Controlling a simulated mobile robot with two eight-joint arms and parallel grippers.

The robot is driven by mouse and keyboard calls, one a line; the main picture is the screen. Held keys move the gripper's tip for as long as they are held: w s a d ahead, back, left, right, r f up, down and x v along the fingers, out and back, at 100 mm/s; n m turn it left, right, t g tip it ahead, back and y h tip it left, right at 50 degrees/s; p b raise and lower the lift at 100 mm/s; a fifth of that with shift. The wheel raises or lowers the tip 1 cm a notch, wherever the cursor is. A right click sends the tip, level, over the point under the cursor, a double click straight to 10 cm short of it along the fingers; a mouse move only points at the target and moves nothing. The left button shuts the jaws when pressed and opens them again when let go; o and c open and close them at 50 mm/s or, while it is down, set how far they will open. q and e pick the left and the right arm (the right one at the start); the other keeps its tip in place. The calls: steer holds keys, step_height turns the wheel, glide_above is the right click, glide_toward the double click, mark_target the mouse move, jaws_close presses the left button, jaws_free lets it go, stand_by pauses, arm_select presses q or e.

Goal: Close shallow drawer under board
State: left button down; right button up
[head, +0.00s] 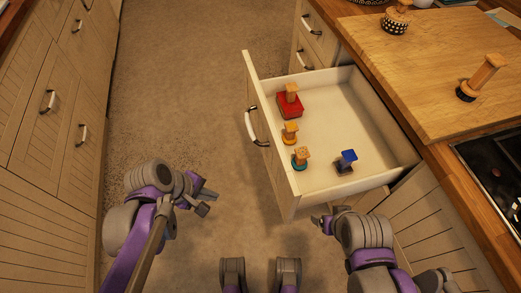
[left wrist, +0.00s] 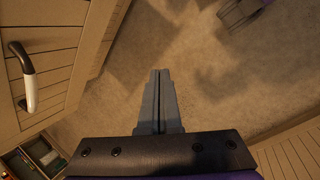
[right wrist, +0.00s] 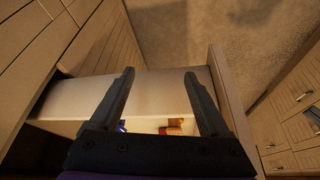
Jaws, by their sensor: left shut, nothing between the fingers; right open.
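The shallow drawer (head: 352,187) under the wooden board (head: 440,50) stands pulled far out. Its front panel (head: 270,150) carries a dark curved handle (head: 255,127) and faces left in the head view. My left gripper (head: 207,203) is shut and empty over the floor, left of the drawer front and apart from it. Its closed fingers also show in the left wrist view (left wrist: 160,73). My right gripper (head: 322,218) is open just outside the drawer's near side wall. In the right wrist view its spread fingers (right wrist: 160,75) overlap that wall (right wrist: 150,98); contact cannot be told.
Inside the drawer are small knobbed pieces: red (head: 290,102), yellow (head: 290,132), teal (head: 300,158) and blue (head: 346,160). A dark cooktop (head: 495,175) lies beside the board. A cabinet row (head: 60,100) lines the left. The floor (head: 185,80) between is clear.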

arm_select(q)
steer(key=w+d+r+n+h+p, duration=0.2)
steer(key=w+r+n+h+p, duration=0.3)
steer(key=w+r+n, duration=0.35)
steer(key=shift+n, duration=0.55)
steer(key=x, duration=0.4)
steer(key=b+x, duration=0.1)
steer(key=x, duration=0.3)
steer(key=s+d+r+b+x, duration=0.1)
steer(key=x, duration=0.4)
steer(key=shift+d, duration=0.2)
steer(key=shift+w+d, duration=0.15)
steer(key=shift+d, duration=0.2)
arm_select(e)
step_height(320, 180, up, 5)
steer(key=shift+f, duration=0.1)
